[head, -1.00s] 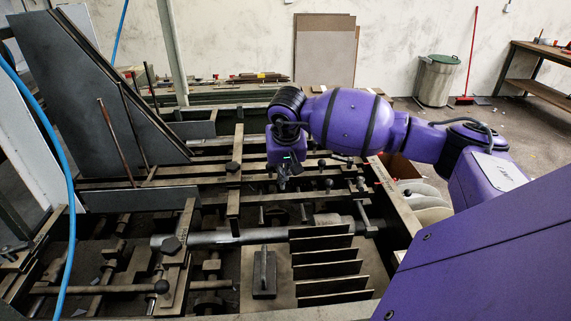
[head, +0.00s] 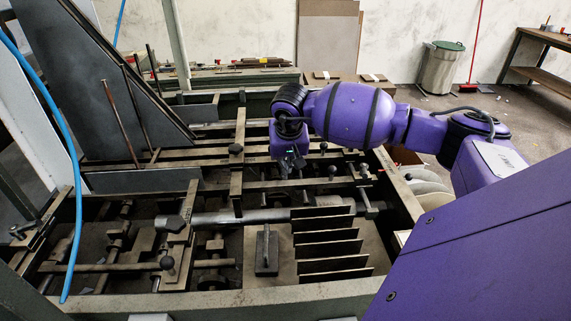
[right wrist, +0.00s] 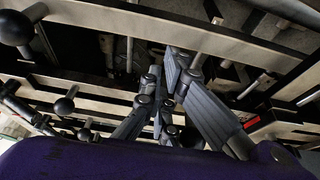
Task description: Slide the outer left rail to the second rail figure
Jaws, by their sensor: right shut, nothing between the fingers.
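The feeder carries several dark rails with knobs. One rail (head: 238,182) with a round black knob runs front to back, left of my right gripper. Another rail (head: 178,248) with a knob stands further left, nearer the front. I cannot tell for sure which is the outer left rail, and no rail figures can be read. My right gripper (head: 291,168) hangs over the cross bars, shut and empty. In the right wrist view its grey fingers (right wrist: 178,62) come together over the pale bars; whether they touch one is unclear. My left gripper is out of view.
Several upright plates (head: 330,248) and a block with a handle (head: 266,262) stand at the feeder's front. A tall grey slanted guard (head: 90,85) rises at the left. A blue hose (head: 50,130) hangs at the left.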

